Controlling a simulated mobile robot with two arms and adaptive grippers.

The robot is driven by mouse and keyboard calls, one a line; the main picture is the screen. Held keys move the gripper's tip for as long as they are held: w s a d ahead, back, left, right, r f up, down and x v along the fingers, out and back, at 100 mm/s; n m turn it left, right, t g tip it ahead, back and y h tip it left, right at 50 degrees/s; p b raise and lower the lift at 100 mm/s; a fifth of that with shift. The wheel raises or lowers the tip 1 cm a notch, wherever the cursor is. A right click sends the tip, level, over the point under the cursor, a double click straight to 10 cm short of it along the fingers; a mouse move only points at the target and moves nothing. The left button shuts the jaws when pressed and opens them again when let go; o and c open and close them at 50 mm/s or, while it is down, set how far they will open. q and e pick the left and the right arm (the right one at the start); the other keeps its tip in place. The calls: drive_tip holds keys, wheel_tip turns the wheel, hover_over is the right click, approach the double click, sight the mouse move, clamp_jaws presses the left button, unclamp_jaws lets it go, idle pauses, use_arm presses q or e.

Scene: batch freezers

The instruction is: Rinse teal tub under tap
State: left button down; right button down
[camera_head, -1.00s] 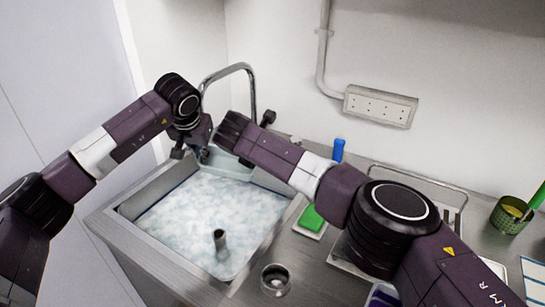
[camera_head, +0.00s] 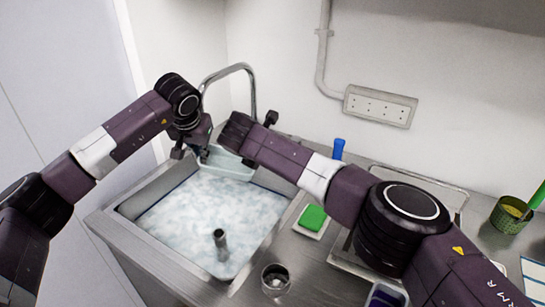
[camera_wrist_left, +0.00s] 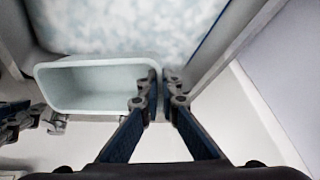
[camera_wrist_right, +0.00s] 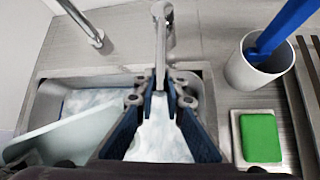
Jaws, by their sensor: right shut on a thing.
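The pale teal tub (camera_head: 232,163) is over the far side of the water-filled sink, partly behind my right arm. My left gripper (camera_wrist_left: 163,78) is shut on one end wall of the tub, which shows open and empty-looking in the left wrist view (camera_wrist_left: 95,88). The tub looks tilted in the right wrist view (camera_wrist_right: 75,137). My right gripper (camera_wrist_right: 162,82) is shut on the grey tap lever (camera_wrist_right: 160,50). The curved tap spout (camera_head: 240,68) rises behind both grippers. I cannot tell whether water runs from it.
The sink (camera_head: 140,245) has an upright grey pipe (camera_head: 220,240) in it. To its right are a green sponge (camera_head: 313,217), a metal cup (camera_head: 275,280) and a blue-handled tool (camera_head: 338,148) in a white cup (camera_wrist_right: 258,75). A wire rack (camera_head: 425,183) stands further right.

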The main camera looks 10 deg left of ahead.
drive_tip(key=shift+s+d+n+y, duration=0.15)
drive_tip(key=shift+d+n+y, duration=0.25)
drive_tip(key=shift+d, duration=0.25)
drive_tip(key=shift+s+d+n+y, duration=0.1)
drive_tip(key=shift+d+n+y, duration=0.2)
drive_tip(key=shift+d+n, duration=0.3)
drive_tip(key=c, duration=2)
unclamp_jaws()
drive_tip(key=v, duration=1.2)
drive_tip(key=shift+s+d+f, duration=0.1)
